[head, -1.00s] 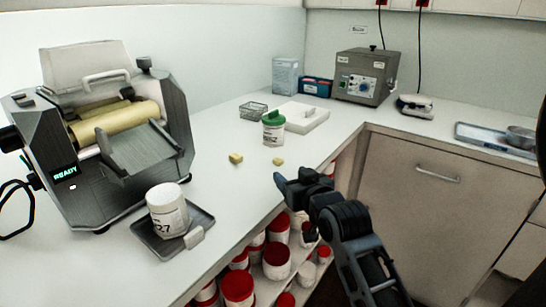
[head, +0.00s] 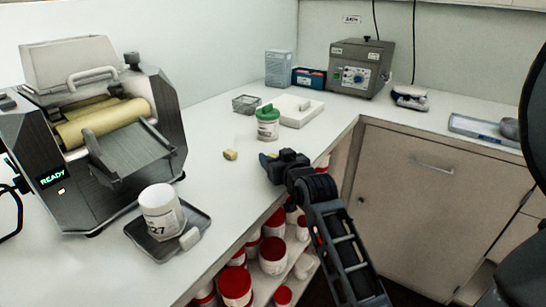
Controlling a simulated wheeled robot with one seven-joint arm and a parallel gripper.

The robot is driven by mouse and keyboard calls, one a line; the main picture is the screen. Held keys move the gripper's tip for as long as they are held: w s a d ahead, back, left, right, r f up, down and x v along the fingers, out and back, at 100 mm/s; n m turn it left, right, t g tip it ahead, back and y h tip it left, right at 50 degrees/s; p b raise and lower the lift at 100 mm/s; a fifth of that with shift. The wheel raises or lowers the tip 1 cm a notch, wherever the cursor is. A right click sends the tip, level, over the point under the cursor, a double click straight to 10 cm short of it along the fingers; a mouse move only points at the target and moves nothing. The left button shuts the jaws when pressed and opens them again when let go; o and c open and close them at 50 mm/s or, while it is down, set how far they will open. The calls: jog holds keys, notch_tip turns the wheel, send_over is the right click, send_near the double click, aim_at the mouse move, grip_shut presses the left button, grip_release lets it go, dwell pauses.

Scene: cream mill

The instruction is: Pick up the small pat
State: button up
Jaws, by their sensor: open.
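The small yellow pat (head: 273,155) lies on the white counter and is mostly hidden behind the tip of my gripper; only a bit of yellow shows. My gripper (head: 268,162) is at the counter's front edge, right at the small pat, with its jaws open. I cannot tell whether the pat is between the fingers. A larger yellow pat (head: 230,155) lies on the counter to the left, apart from the gripper.
A roller mill (head: 105,140) and a tray (head: 205,222) with a white jar (head: 161,212) are at left. Red-lidded jars (head: 273,256) sit on shelves below the counter. Counter between tray and pats is clear.

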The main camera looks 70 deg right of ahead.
jog(key=shift+c, duration=0.2)
grip_shut()
dwell(0.3)
jog(key=shift+s+a+r, duration=0.25)
jog(key=shift+a+r, duration=0.05)
jog(key=s+a+r+p, duration=0.1)
jog(key=s+a+r, duration=0.6)
jog(key=s+a, duration=0.2)
jog(key=shift+a+r, duration=0.25)
jog(key=shift+a, duration=0.15)
